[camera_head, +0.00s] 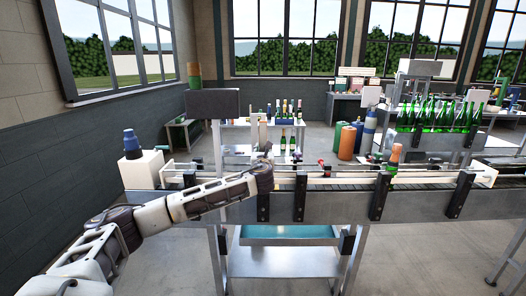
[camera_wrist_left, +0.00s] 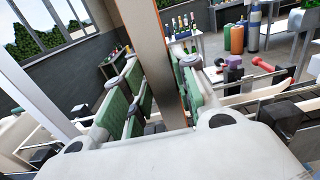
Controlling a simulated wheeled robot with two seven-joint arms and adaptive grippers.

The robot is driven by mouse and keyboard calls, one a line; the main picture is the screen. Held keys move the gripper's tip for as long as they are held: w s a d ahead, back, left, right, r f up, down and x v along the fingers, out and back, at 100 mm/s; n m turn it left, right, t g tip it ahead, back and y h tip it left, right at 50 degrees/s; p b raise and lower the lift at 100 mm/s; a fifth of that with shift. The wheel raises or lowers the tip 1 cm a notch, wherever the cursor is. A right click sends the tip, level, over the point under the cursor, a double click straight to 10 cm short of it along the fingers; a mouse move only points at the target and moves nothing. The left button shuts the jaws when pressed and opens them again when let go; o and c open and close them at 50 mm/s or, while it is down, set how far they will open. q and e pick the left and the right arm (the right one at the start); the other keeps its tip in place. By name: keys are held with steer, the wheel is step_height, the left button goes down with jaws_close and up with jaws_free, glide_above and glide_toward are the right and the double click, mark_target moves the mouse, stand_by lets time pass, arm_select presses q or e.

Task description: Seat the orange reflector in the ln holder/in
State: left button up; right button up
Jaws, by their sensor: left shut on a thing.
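My left gripper (camera_wrist_left: 165,92) has green-padded fingers and is shut on a tall, flat, brownish-orange piece (camera_wrist_left: 150,45). This piece stands upright between the pads and runs out of the top of the left wrist view; it appears to be the orange reflector. I cannot pick out the holder for certain in either view. My right gripper is not in view.
The conveyor (camera_head: 330,208) runs across the front, with rails and black brackets. A grey post with a dark box (camera_head: 212,103) rises left of the gripper. A foil-topped bottle (camera_head: 393,158) stands on the belt at right. A red knobbed part (camera_wrist_left: 268,65) lies beyond the fingers.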

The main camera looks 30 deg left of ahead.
arm_select(q)
step_height(320, 180, down, 2)
steer(key=shift+f+b, duration=0.1)
steer(key=shift+b, duration=0.25)
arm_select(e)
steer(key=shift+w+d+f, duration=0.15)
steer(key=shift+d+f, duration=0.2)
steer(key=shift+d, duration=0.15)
arm_select(q)
steer(key=shift+f, duration=0.25)
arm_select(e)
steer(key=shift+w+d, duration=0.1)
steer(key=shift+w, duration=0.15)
arm_select(q)
steer(key=o, duration=1.1)
steer(key=shift+c, duration=0.2)
steer(key=shift+o, duration=0.3)
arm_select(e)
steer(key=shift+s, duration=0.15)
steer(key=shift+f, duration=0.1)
